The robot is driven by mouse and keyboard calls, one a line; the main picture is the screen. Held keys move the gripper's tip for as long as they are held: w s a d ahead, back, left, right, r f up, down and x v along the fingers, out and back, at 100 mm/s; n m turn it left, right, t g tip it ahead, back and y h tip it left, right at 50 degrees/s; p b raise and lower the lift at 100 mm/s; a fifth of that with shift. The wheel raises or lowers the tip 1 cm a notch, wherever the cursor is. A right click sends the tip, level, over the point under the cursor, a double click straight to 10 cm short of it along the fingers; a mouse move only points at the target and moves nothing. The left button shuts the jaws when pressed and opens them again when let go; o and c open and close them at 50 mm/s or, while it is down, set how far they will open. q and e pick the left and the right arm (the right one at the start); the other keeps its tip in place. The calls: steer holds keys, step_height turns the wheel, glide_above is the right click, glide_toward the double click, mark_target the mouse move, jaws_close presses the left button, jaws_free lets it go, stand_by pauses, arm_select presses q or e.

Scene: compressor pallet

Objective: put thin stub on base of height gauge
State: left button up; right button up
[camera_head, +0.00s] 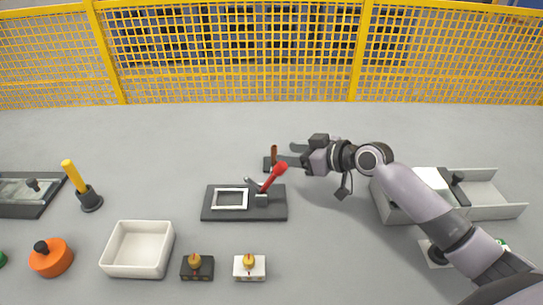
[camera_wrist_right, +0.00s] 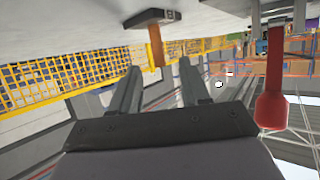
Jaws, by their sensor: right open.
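A thin brown upright stub (camera_head: 274,153) stands on a small dark base (camera_head: 267,164) near the middle of the floor. In the right wrist view the brown stub (camera_wrist_right: 156,45) hangs inverted from its dark base (camera_wrist_right: 150,17), ahead of and between my finger lines. My right gripper (camera_head: 287,154) is open and lies just right of the stub, fingers pointing left; its fingers also show in the wrist view (camera_wrist_right: 157,75). I see no clear contact. Which piece is the height gauge is not clear. My left gripper is not in view.
A dark plate (camera_head: 222,216) with a white frame and red lever (camera_head: 273,176) stands close in front. A white bin (camera_head: 137,249), an orange knobbed piece (camera_head: 51,258), a yellow post (camera_head: 75,176) and a grey tray (camera_head: 495,205) stand around. A yellow fence (camera_head: 235,50) is behind.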

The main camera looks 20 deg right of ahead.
mark_target(274, 147)
steer(key=shift+r+x, duration=0.15)
steer(key=shift+x, duration=1.4)
steer(key=shift+r+x, duration=0.1)
steer(key=shift+x, duration=1.45)
steer(key=shift+w, duration=0.1)
steer(key=shift+r, duration=0.1)
jaws_close()
